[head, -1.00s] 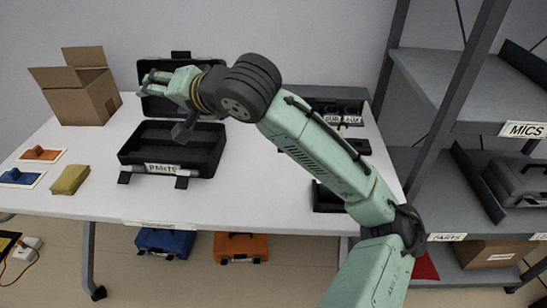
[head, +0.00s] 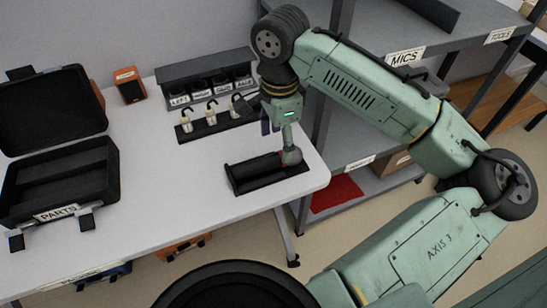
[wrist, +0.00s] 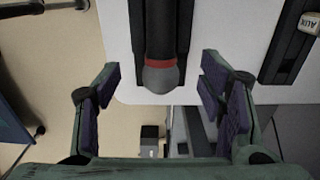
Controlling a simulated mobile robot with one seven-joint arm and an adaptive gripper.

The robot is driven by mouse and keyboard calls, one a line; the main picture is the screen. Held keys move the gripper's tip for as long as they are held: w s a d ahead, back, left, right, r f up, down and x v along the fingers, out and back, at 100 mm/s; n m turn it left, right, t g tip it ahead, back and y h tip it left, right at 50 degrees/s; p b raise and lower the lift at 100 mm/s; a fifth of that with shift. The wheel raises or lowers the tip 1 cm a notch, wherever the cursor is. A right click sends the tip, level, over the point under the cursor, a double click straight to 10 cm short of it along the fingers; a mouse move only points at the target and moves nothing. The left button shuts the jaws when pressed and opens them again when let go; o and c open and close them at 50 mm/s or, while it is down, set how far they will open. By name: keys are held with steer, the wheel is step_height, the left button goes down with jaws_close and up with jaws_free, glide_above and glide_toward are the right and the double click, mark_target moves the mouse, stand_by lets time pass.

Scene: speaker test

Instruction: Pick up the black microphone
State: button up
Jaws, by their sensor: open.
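The black microphone (head: 260,167) lies in a dark cradle (head: 236,187) near the right end of the white table. Its round grey head (head: 291,156) is at the right end. In the wrist view the microphone (wrist: 160,30) enters from the top, with a red band above its grey head. My gripper (head: 289,143) points down over the head end. In the wrist view my gripper (wrist: 160,76) is open, one finger on each side of the head, with gaps on both sides. The fingers' exact height against the microphone cannot be told.
Behind the cradle is a black rack (head: 216,130) with several small hooked items, before a labelled bin row (head: 207,82). An open black PARTS case (head: 60,185) is at left. An orange box (head: 129,86) stands at the back. Grey shelving (head: 400,45) is close at right.

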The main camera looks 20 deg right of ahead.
mark_target(275, 156)
steer(key=shift+a+f+p, duration=0.2)
steer(key=shift+f+p, duration=0.15)
steer(key=shift+f, duration=1.15)
steer(key=shift+a+f+p, duration=0.15)
steer(key=shift+f+p, duration=0.15)
steer(key=shift+f, duration=1.15)
steer(key=shift+c, duration=0.5)
jaws_close()
steer(key=shift+r, duration=0.15)
steer(key=shift+r, duration=0.45)
step_height(275, 156, up, 2)
steer(key=shift+r+b, duration=0.15)
steer(key=shift+b, duration=0.4)
steer(key=s+a+b, duration=0.3)
steer(key=s+b, duration=0.1)
steer(key=s, duration=0.3)
steer(key=s+a+r+b, duration=0.1)
steer(key=s+a+b, duration=0.2)
steer(key=s, duration=0.4)
steer(key=shift+a+r+b, duration=0.25)
steer(key=shift+a+b, duration=0.1)
steer(key=shift+a, duration=0.4)
